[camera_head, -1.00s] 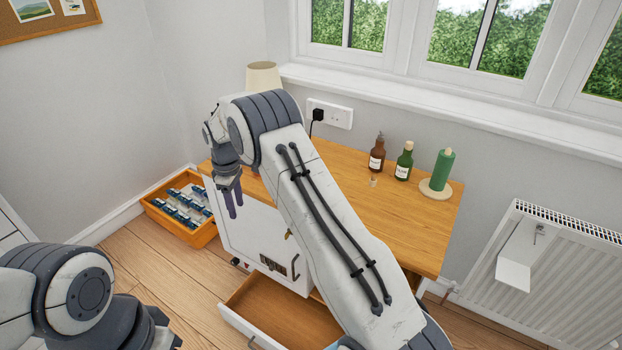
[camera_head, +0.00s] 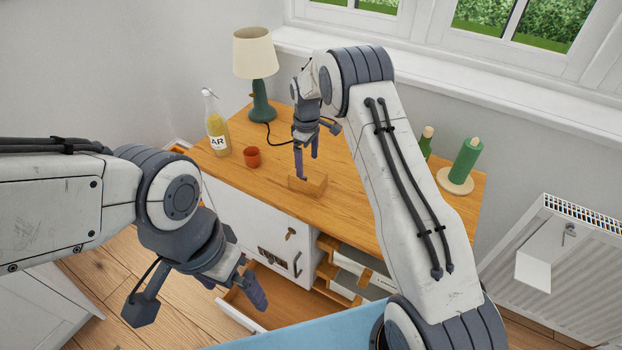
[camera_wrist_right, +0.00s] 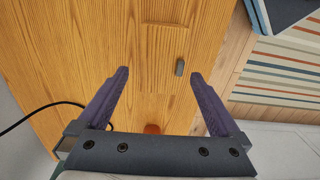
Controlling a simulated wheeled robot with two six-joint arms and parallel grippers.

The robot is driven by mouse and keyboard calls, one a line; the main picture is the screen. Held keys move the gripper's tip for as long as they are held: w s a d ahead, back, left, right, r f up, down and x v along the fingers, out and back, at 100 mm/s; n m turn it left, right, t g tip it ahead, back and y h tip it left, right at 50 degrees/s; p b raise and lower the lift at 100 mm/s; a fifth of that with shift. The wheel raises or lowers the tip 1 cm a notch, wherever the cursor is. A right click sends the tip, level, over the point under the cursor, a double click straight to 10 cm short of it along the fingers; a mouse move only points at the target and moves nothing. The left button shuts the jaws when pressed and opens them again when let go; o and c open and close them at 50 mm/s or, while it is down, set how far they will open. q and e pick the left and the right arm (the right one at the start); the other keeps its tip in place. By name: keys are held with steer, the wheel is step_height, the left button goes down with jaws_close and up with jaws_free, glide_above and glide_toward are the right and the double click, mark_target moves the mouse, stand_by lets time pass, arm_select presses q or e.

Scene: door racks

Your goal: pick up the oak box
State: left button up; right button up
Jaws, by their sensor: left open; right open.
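The oak box (camera_head: 308,186) is a small, light-brown wooden block on the desk top near its front edge. My right gripper (camera_head: 307,166) is open just above it in the head view, its fingers pointing down. Whether a finger touches the box cannot be told. In the right wrist view the box (camera_wrist_right: 158,62) blends with the desk's grain, beyond and between the open fingers (camera_wrist_right: 160,85); nothing is between the fingertips. My left gripper (camera_head: 250,285) is open and empty in front of the desk, low over the open drawer.
The desk (camera_head: 355,205) also holds a lamp (camera_head: 258,70), a labelled bottle (camera_head: 216,130), a red-brown cup (camera_head: 252,157), a green bottle (camera_head: 425,143) and a green candle (camera_head: 466,162). An open drawer (camera_head: 280,298) juts out below. A radiator (camera_head: 580,270) stands right.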

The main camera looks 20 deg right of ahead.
mark_target(308, 173)
steer(key=shift+d+f, duration=0.2)
steer(key=shift+f, duration=0.3)
steer(key=shift+d+f, duration=0.15)
steer(key=shift+f, duration=0.3)
steer(key=shift+s+a+f+p, duration=0.1)
steer(key=shift+f+p, duration=0.1)
steer(key=shift+f, duration=0.7)
steer(key=shift+w+a+f+p, duration=0.1)
steer(key=shift+a+f+p, duration=0.1)
steer(key=shift+f, duration=0.7)
steer(key=shift+s+a+f+p, duration=0.1)
steer(key=shift+f+p, duration=0.1)
steer(key=shift+f, duration=0.7)
jaws_close()
steer(key=shift+r, duration=0.1)
